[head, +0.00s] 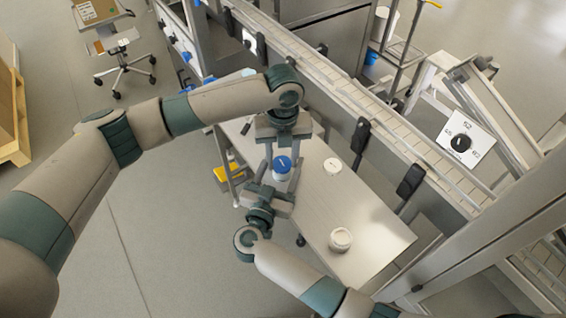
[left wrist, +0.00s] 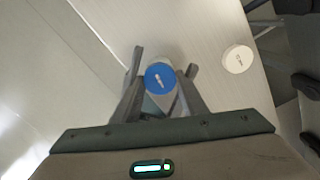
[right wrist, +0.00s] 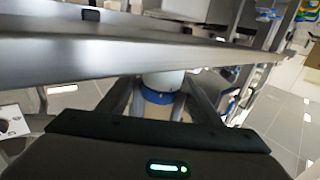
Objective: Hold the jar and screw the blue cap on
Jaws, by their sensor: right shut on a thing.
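The blue cap (head: 282,164) with a white mark on top sits at the top of a white jar. It shows face-on in the left wrist view (left wrist: 160,78). My left gripper (head: 275,158) reaches over the cap, its fingers close on either side; I cannot tell whether they touch it. My right gripper (head: 273,183) comes in from below and is shut on the jar. In the right wrist view the white jar body (right wrist: 163,82) and the blue band of the cap (right wrist: 158,97) show between its fingers. Whether the cap is threaded is hidden.
The pale table (head: 345,205) holds two white-lidded jars, one behind (head: 333,166) and one nearer (head: 340,239). A conveyor (head: 400,130) with a metal rail runs along the far side. A yellow item (head: 228,172) is left of the table. The table between the jars is clear.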

